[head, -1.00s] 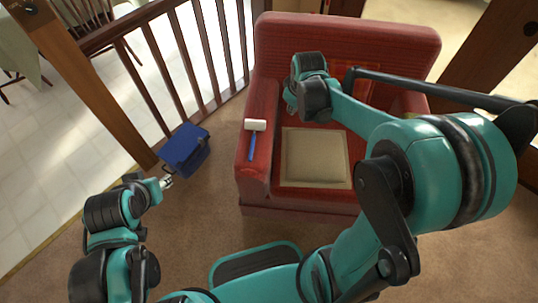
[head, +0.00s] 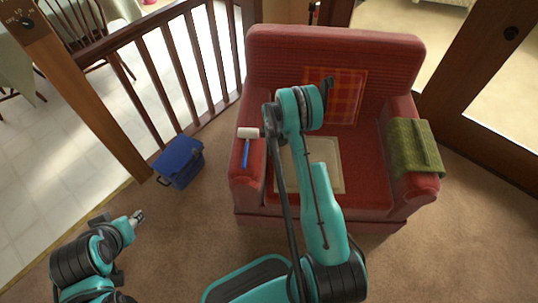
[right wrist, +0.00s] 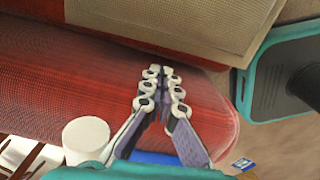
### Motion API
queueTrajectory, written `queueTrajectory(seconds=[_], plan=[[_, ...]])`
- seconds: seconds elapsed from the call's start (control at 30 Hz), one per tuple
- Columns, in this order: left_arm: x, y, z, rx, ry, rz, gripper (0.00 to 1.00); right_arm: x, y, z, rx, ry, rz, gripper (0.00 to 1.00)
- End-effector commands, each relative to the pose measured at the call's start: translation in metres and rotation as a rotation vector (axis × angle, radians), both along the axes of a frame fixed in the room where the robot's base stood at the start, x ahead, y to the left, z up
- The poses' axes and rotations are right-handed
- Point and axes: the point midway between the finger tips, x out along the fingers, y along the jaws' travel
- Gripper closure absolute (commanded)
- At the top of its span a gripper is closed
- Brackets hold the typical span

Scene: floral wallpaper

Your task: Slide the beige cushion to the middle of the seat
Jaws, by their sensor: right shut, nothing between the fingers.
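The beige cushion (head: 335,178) lies flat on the seat of the red armchair (head: 370,160), nearer the left armrest than the right one. My right arm crosses in front of it and hides part of it in the head view. In the right wrist view the cushion (right wrist: 170,22) shows at the top, ahead of my right gripper (right wrist: 160,72). That gripper is shut and empty, over the red left armrest, with its tips apart from the cushion. My left gripper (head: 138,216) is low at the left, away from the chair; its fingers are too small to judge.
A mallet with a white head (head: 248,133) and blue handle lies on the left armrest, close to my right gripper. A green cloth-like item (head: 414,148) hangs over the right armrest. A plaid pillow (head: 346,92) leans on the backrest. A blue box (head: 180,160) stands by the railing.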

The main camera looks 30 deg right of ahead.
Motion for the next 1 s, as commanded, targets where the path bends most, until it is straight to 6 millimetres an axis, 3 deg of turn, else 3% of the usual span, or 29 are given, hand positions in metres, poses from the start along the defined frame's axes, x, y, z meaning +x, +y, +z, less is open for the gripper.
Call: queueTrajectory(seconds=[0.2, 0.43, 0.6, 1.0], plan=[[0.0, 0.0, -0.02, 0.0, 0.0, 0.0, 0.6, 0.001, 0.0, -0.044, 0.0, -0.001, -0.001, 1.0], [0.0, 0.0, -0.033, 0.0, 0.0, 0.0, 0.6, 0.001, 0.0, -0.077, 0.0, -0.001, -0.002, 1.0], [0.0, 0.0, -0.037, 0.0, 0.0, 0.0, 0.6, 0.001, 0.0, -0.087, -0.001, -0.002, -0.002, 1.0], [0.0, 0.0, -0.036, 0.0, 0.0, 0.0, 0.6, -0.001, -0.003, -0.087, -0.001, -0.002, -0.003, 1.0]])
